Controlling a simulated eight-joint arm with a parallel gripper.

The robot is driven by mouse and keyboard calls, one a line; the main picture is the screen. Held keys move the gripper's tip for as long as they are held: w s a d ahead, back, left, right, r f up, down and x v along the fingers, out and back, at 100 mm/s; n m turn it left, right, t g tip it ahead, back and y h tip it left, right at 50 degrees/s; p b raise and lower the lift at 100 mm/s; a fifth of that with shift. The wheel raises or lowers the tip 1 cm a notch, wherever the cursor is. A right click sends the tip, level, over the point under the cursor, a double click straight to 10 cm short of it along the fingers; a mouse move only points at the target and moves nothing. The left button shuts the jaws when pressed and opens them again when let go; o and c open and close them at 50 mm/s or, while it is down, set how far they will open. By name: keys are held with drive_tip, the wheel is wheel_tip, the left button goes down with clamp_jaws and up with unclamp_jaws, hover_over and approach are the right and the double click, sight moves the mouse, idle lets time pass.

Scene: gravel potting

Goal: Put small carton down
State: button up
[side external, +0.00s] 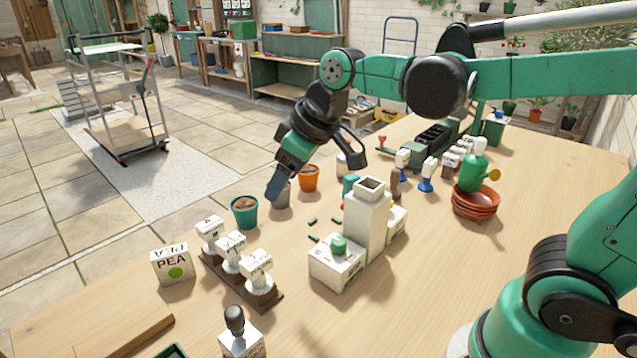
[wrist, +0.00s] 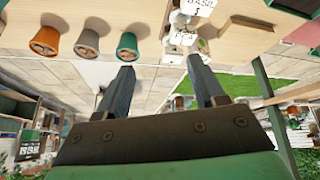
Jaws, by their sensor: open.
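A small white carton (side external: 172,264) marked PEA, with a green dot, stands upright on the table at the front left in the side external view. My gripper (side external: 277,190) is well to its right and farther back, pointing down by the grey pot (side external: 282,193). In the wrist view, the fingers of my gripper (wrist: 160,75) are spread apart with nothing between them.
A teal pot (side external: 244,211) and an orange pot (side external: 309,177) flank the grey one. A rack (side external: 240,283) of white-labelled stampers stands beside the carton. A tall white container (side external: 366,220) stands right of my gripper. A wooden board (side external: 95,325) lies at front left.

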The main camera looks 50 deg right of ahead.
drive_tip(key=s+d+f+m+t+h, duration=0.1)
drive_tip(key=s+d+f+m, duration=0.2)
drive_tip(key=s, duration=0.4)
drive_tip(key=shift+d+f+m+t, duration=0.2)
drive_tip(key=shift+f+m+t, duration=0.2)
drive_tip(key=shift+f+m, duration=0.2)
idle(0.4)
